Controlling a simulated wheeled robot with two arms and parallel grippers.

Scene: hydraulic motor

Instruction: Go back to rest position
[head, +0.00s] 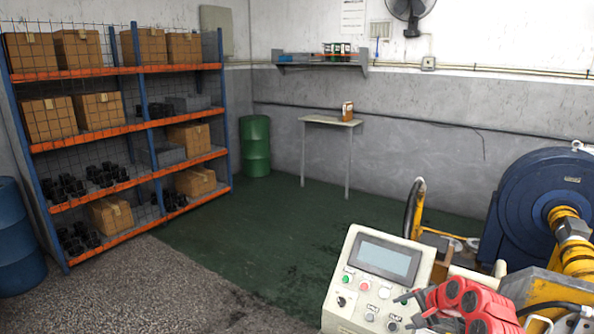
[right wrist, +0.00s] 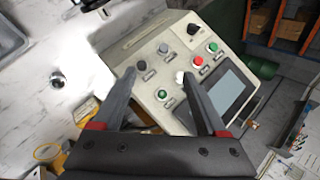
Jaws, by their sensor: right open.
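My right gripper (head: 408,310) is at the bottom right of the head view, red with dark fingers, just in front of the lower right corner of a cream control panel (head: 338,306). In the right wrist view my right gripper (right wrist: 157,78) has its two dark fingers spread apart with nothing between them. The panel (right wrist: 135,47) lies beyond the fingers, with a screen (right wrist: 226,92), a red button (right wrist: 198,70), green buttons and dark knobs. I cannot tell whether a fingertip touches the panel. My left gripper is not in view.
A large blue motor (head: 522,200) with yellow parts stands at the right, close to my right arm. A shelf rack (head: 130,128) with boxes is at the left. A small table (head: 330,121) and green barrel (head: 255,146) are at the back. The green floor (head: 255,235) between is clear.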

